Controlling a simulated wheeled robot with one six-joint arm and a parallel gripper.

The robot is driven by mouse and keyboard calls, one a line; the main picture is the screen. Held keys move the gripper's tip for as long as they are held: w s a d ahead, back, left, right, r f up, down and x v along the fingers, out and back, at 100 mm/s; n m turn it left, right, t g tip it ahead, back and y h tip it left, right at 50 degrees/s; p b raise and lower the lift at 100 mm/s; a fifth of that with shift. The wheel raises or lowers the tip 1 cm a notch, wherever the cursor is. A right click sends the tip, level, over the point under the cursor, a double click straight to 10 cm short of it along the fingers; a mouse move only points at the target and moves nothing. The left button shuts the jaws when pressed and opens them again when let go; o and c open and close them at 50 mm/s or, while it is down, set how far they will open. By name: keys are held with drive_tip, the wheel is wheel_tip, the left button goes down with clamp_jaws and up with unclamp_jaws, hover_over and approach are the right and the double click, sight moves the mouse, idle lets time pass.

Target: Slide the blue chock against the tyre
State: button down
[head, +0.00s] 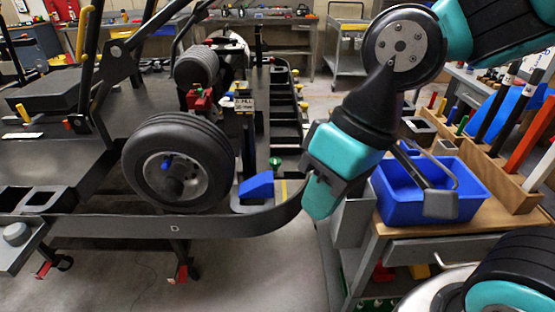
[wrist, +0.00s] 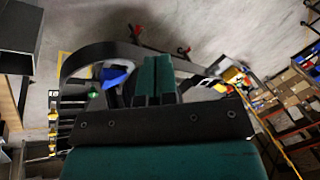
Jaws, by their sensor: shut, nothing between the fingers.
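The blue chock (head: 257,185) is a wedge sitting on the dark tray just right of the black tyre (head: 212,146) in the head view. Its left end is very near the tyre's right side; I cannot tell whether they touch. My gripper (head: 320,196) is shut and empty, to the right of the chock and apart from it, outside the curved grey bumper. In the wrist view the closed teal fingers (wrist: 154,77) point toward the bumper, and the blue chock (wrist: 115,76) shows left of them. The tyre is mostly hidden there by the fingers.
The curved bumper rail (head: 240,224) runs around the kart's edge between my gripper and the chock. A blue bin (head: 430,207) stands on the wooden-topped cart at right, close to my arm. A small green item (head: 275,162) lies behind the chock.

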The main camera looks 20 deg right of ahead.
drive_tip(key=w+d+f+m+y, duration=0.1)
drive_tip(key=w+f+m, duration=0.1)
drive_tip(key=w+m, duration=0.5)
drive_tip(key=m+t+y, duration=0.2)
drive_tip(key=m+t, duration=0.3)
drive_tip(key=m, duration=1.8)
approach(269, 173)
drive_tip(key=s+d+r, duration=0.1)
drive_tip(key=s+d, duration=0.3)
drive_tip(key=d, duration=0.2)
drive_tip(key=w+a+r+p+x, duration=0.1)
drive_tip(key=p+x, duration=0.1)
drive_tip(key=x, duration=1)
drive_tip(key=shift+w+a+r, duration=0.15)
drive_tip(key=shift+a+r, duration=0.1)
drive_tip(key=shift+a, duration=0.1)
drive_tip(key=shift+w+a+p, duration=0.3)
drive_tip(key=shift+a+p, duration=0.05)
drive_tip(key=shift+a, duration=0.15)
drive_tip(key=shift+w+a+p, duration=0.3)
drive_tip(key=shift+a+p, duration=0.05)
drive_tip(key=shift+a, duration=0.15)
drive_tip(key=shift+r, duration=0.1)
